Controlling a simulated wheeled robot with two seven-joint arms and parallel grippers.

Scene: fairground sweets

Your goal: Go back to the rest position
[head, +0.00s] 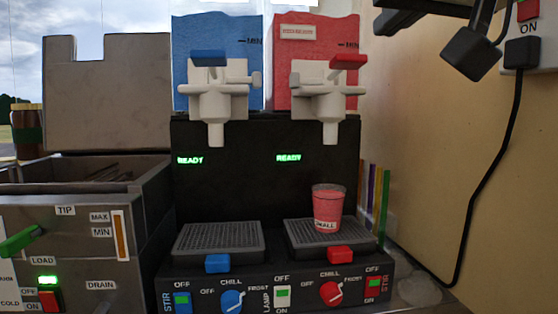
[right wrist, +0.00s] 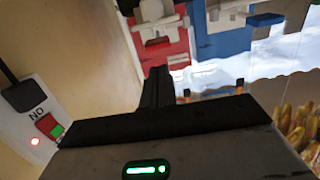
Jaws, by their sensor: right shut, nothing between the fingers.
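My left gripper does not show in the head view.
A pink cup (head: 327,208) marked SMALL stands on the right drip tray (head: 300,240); the left tray (head: 215,240) is empty. A plug (head: 522,52) sits in the wall socket. A dark block (head: 470,52) hangs beside it. A fryer (head: 75,225) stands left.

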